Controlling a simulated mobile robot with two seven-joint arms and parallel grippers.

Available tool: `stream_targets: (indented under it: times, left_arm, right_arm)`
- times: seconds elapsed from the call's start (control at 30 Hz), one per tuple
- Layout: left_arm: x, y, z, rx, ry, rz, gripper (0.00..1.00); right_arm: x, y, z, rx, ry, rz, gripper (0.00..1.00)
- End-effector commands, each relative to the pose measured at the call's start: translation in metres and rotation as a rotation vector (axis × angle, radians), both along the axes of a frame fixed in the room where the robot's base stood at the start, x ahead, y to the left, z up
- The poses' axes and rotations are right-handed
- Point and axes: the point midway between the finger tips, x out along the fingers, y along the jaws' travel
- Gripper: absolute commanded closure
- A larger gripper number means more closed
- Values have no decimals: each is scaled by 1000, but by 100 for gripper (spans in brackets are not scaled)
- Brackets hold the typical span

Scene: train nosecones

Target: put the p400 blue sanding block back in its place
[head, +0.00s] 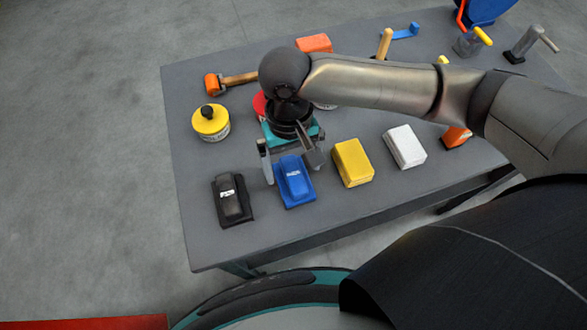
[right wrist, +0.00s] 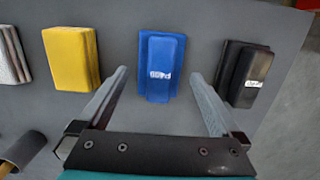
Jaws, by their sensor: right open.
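The blue sanding block (head: 294,181) lies on the grey table, between the black block and the yellow block. In the right wrist view the blue block (right wrist: 161,66) shows a white label that seems to read P400. My right gripper (head: 291,172) is open just above and behind the blue block. In the right wrist view the two fingers (right wrist: 160,85) are apart, one toward each side of the block, and nothing is between them at their base. My left gripper is not in view.
On the grey table (head: 200,248), a black block (head: 232,200) lies left of the blue one. A yellow block (head: 353,162) and a white block (head: 405,147) lie to its right. A yellow-lidded tin (head: 211,122) and an orange-headed mallet (head: 230,82) lie further back.

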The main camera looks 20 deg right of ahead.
Motion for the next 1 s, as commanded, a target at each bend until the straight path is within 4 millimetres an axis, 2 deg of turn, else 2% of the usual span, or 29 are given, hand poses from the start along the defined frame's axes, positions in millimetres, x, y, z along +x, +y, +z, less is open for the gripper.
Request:
stream_targets:
  times: [0.03, 0.2, 0.4, 0.57, 0.87, 1.0]
  left_arm:
    - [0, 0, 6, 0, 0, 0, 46]
    - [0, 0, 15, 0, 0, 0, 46]
    - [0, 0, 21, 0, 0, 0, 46]
    - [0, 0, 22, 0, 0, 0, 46]
    - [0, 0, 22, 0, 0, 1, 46]
    - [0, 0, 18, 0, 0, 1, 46]
  right_arm:
    - [2, 1, 16, 2, -4, 1, 0]
    - [7, 1, 52, 3, -4, 2, 0]
    - [10, 1, 80, 2, -1, 2, 0]
    - [10, 1, 87, 1, 0, 1, 0]
    - [11, 0, 87, 2, 0, -1, 0]
    - [26, -10, 76, 23, -15, -29, 0]
